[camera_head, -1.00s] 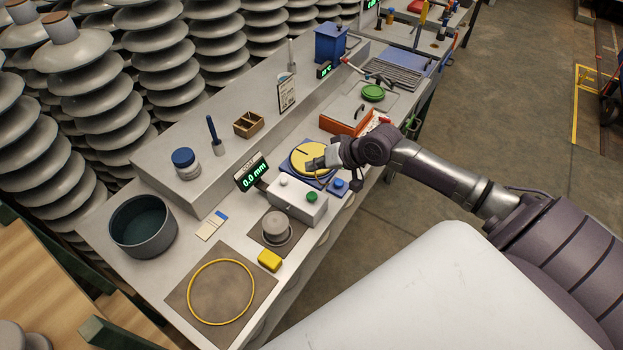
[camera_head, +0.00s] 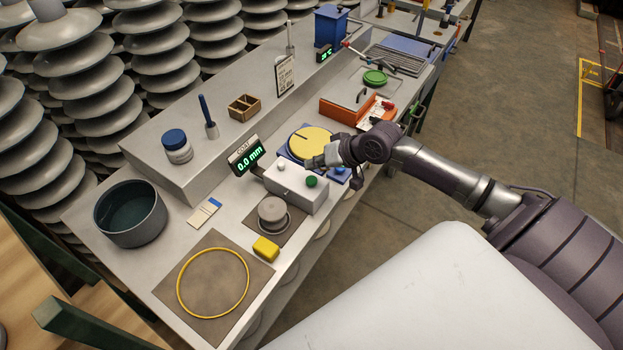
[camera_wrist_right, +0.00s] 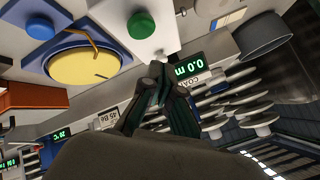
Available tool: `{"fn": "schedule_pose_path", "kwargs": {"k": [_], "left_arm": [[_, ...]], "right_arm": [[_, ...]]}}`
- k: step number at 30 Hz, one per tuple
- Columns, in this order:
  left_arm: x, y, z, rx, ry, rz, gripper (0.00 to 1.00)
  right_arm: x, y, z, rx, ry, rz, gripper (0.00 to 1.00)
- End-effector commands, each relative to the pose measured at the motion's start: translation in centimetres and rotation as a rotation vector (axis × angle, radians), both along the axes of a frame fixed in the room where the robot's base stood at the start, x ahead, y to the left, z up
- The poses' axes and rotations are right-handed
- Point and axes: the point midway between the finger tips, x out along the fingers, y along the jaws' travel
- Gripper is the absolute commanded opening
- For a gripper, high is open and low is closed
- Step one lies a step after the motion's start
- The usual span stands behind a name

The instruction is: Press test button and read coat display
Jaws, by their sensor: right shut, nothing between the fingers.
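The COAT display (camera_head: 247,157) stands behind a white box and reads 0.0 mm in green; it also shows upside down in the right wrist view (camera_wrist_right: 188,68). The white box (camera_head: 290,194) carries a green button (camera_head: 311,181) and a small pale knob (camera_head: 281,166). The green button is large in the right wrist view (camera_wrist_right: 141,24). My right gripper (camera_head: 313,163) is shut and empty, beside the box's far right end, with its tips apart from the green button. In the wrist view its fingers (camera_wrist_right: 160,78) point toward the box. My left gripper is out of view.
A yellow disc on a blue base (camera_head: 310,142) lies just behind my right gripper, and a blue button (camera_wrist_right: 39,24) is beside it. A grey puck (camera_head: 272,211) and a yellow block (camera_head: 265,248) sit in front of the box. An orange tray (camera_head: 343,112) is farther back.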

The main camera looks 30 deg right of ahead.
Motion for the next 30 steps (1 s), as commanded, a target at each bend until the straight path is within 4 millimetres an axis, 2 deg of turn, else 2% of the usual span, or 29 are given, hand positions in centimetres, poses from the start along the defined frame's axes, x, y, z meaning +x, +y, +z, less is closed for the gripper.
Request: {"fn": "schedule_pose_path", "kwargs": {"k": [1, 6, 30], "left_arm": [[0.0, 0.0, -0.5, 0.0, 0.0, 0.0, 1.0], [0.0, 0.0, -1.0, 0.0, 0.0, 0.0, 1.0], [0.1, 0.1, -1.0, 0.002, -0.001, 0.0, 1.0]], "right_arm": [[0.0, 0.0, -1.0, 0.001, 0.003, -0.001, 0.0], [0.0, 0.0, -2.2, 0.001, 0.0, -0.001, 0.0], [0.0, 0.0, -2.3, 0.001, 0.001, 0.0, 0.0]]}}
